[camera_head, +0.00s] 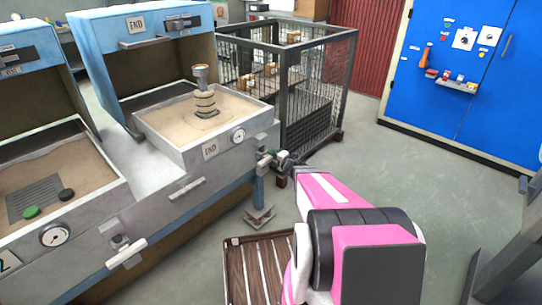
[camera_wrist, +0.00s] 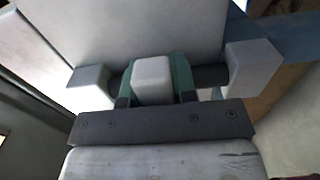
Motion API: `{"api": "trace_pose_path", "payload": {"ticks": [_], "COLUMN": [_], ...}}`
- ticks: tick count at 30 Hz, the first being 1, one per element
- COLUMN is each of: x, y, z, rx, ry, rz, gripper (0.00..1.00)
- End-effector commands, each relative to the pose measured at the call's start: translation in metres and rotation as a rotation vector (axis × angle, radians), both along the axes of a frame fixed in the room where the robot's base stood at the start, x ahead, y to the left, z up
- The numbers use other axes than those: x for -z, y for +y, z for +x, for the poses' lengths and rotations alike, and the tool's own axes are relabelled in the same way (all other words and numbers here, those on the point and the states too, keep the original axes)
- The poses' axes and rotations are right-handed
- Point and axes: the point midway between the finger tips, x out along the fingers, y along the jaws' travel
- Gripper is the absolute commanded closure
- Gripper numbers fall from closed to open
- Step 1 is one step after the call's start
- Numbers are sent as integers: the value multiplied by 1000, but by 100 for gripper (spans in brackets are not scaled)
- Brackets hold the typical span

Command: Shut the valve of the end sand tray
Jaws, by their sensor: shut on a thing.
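The end sand tray (camera_head: 165,137) is the bench's far tray, marked END on its front. It holds pale sand with a ringed, upright metal piece (camera_head: 204,95) standing in it. The tray's valve (camera_head: 264,162) is at the right end of the bench front, below the dial. My gripper (camera_head: 286,160) is at this valve, partly hidden by my own arm. In the wrist view, the green-sided jaws of my gripper (camera_wrist: 154,85) are shut on a pale block-shaped part, which looks like the valve handle (camera_wrist: 153,76). The handle's exact angle is unclear in the head view.
A nearer tray (camera_head: 95,190) has its own valve with a pale handle (camera_head: 126,253). A slatted wooden crate (camera_head: 232,270) lies on the floor below my arm. A wire cage (camera_head: 315,85) stands behind the bench. A blue cabinet (camera_head: 425,100) is at right, with open floor before it.

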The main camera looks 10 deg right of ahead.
Motion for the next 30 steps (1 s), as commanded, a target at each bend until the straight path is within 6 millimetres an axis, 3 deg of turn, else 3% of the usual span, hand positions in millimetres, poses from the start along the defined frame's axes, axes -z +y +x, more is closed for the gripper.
{"api": "trace_pose_path", "payload": {"ticks": [5,6,8,20,30], "x": [2,2,2,0,0], "y": [1,1,1,-4,-38], "z": [-4,-4,-4,-8,-56], "rx": [-4,-4,-4,-1,0], "ry": [7,7,7,3,4], "rz": [0,0,-1,0,1], "gripper": [100,68,49,49,49]}}
